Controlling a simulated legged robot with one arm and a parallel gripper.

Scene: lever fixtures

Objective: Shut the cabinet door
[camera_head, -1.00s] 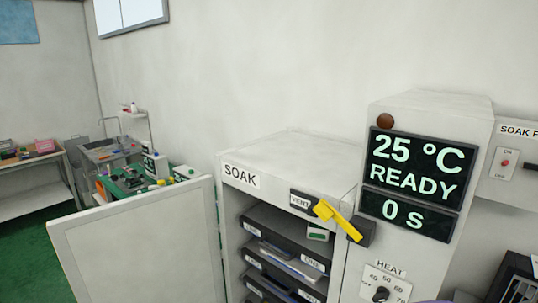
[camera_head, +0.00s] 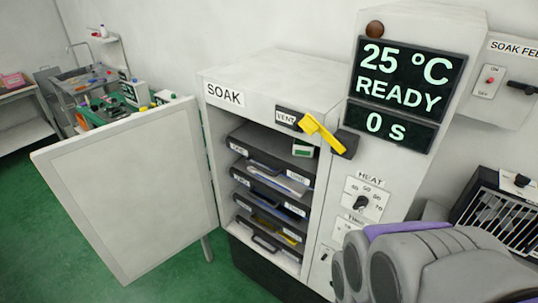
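The grey cabinet labelled SOAK (camera_head: 268,78) stands in the middle of the camera_head view. Its door (camera_head: 130,192) is swung wide open to the left, hinged at the cabinet's left front edge. The open front shows several stacked dark trays (camera_head: 268,182) inside. A yellow lever (camera_head: 320,131) sits at the cabinet's upper right, beside the VENT label. My grey and purple arm fills the lower right corner, in front of the control column. My gripper is not in view.
A control column with a display (camera_head: 404,92) reading 25 °C, READY, 0 S stands right of the cabinet. A switch box (camera_head: 496,85) and a dark rack (camera_head: 500,205) are further right. A cluttered bench (camera_head: 105,90) stands behind the door. Green floor shows in front.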

